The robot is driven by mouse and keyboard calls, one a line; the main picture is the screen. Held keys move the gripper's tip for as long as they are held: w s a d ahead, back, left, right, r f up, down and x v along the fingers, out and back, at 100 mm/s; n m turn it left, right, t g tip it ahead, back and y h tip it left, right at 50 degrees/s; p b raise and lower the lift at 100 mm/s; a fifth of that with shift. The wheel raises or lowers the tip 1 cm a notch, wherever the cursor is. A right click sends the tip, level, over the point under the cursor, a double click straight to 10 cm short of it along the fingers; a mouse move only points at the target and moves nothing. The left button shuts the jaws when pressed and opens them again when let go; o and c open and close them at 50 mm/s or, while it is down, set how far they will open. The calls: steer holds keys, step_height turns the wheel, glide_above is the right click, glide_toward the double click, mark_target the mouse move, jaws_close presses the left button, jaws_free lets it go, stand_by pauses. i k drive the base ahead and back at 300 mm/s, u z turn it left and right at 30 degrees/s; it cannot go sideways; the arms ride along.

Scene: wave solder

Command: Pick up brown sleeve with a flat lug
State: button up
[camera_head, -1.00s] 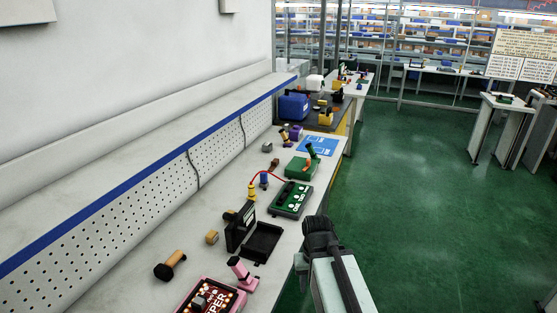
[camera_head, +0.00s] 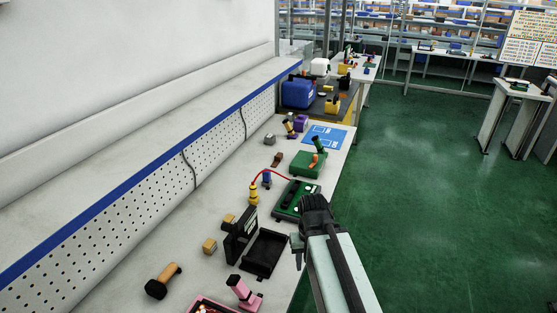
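A small brown piece (camera_head: 278,159) lies on the bench, behind the yellow and blue plugs and left of the green box. It looks like the brown sleeve, but it is too small for me to make out its lug clearly. My gripper (camera_head: 315,203) is at the right edge of the bench, beside the green circuit board and nearer than the brown piece. It is apart from that piece. I see the gripper from behind, so its fingertips and opening are hidden.
A black open case (camera_head: 264,254), tan blocks (camera_head: 210,246), a tan-and-black cylinder (camera_head: 163,281) and a pink device (camera_head: 244,292) stand in front. A green board (camera_head: 296,201) with a red cable and a green box (camera_head: 307,164) lie near. A perforated panel (camera_head: 130,220) borders the left.

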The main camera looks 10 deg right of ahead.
mark_target(278, 157)
steer(key=z, duration=1.15)
steer(key=i, duration=5.2)
steer(key=u, duration=3.7)
